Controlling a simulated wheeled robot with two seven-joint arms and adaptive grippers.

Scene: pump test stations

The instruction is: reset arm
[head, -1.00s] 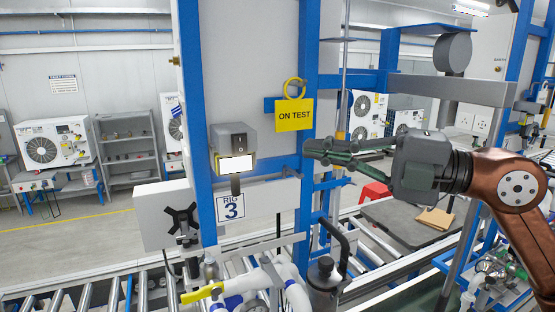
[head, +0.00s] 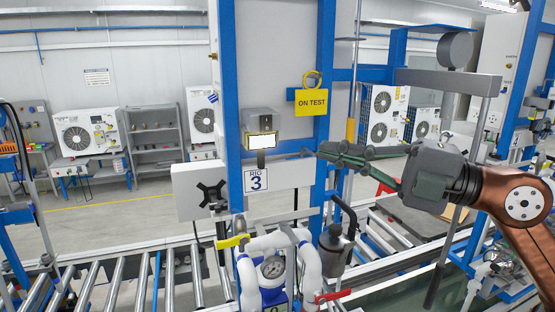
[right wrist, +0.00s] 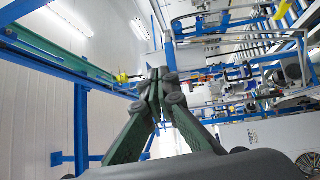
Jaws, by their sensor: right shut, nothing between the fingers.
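My right gripper (head: 330,152) reaches in from the right in the head view, in front of the blue frame of the Rig 3 station. Its green fingers are together and hold nothing. In the right wrist view its fingertips (right wrist: 157,80) meet at the middle of the picture, with open space beyond them. The brown right arm is bent at the right edge of the head view. My left gripper does not show in either view.
The station panel carries a yellow "ON TEST" tag (head: 311,101), a switch box (head: 262,122) and a "RIG 3" sign (head: 256,180). White pipes with a gauge (head: 273,267) stand below. A roller conveyor (head: 120,285) runs at the lower left. Grey shelves (head: 155,135) stand behind.

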